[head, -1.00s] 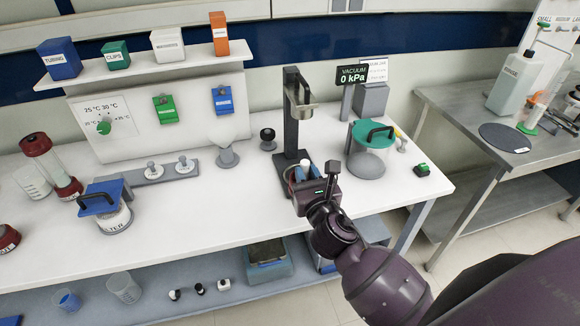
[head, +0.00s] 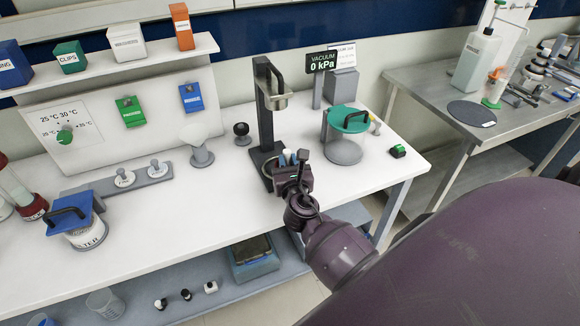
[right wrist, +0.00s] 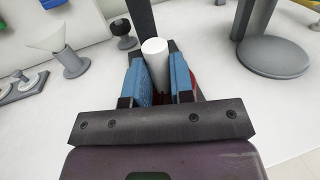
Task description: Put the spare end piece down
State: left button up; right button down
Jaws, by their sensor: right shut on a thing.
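My right gripper (head: 290,160) is shut on the spare end piece, which shows as a white cylinder (right wrist: 155,62) between the blue fingers in the right wrist view. A bit of red shows low beside the right finger; the lower part of the piece is hidden. In the head view the gripper is at the front of a dark stand (head: 264,110) with a grey ring clamp, over or close to its base. I cannot tell whether the piece touches anything. My left gripper is out of view.
A green-lidded vessel (head: 346,138) stands right of the gripper, with a small green-buttoned box (head: 398,151) beyond it. The white bench (head: 190,220) is clear in front.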

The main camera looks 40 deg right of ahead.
jog(key=shift+w+a+b+x, duration=0.1)
jog(key=shift+a+b+x, duration=0.05)
jog(key=shift+x, duration=0.55)
jog(key=shift+w+a+b+x, duration=0.1)
jog(key=shift+a+b+x, duration=0.1)
jog(key=shift+x, duration=0.55)
jog(key=shift+a+b+x, duration=0.1)
jog(key=shift+b+x, duration=0.05)
jog(key=shift+x, duration=0.55)
jog(key=shift+b+x, duration=0.3)
jog(key=shift+x, duration=0.8)
jog(key=shift+a+f+b, duration=0.15)
jog(key=shift+f+b, duration=0.5)
jog(key=shift+f, duration=0.25)
jog(key=shift+f+b, duration=0.35)
jog(key=shift+f, duration=0.05)
jog(key=c, duration=0.9)
grip_release()
jog(key=shift+s+a, duration=0.1)
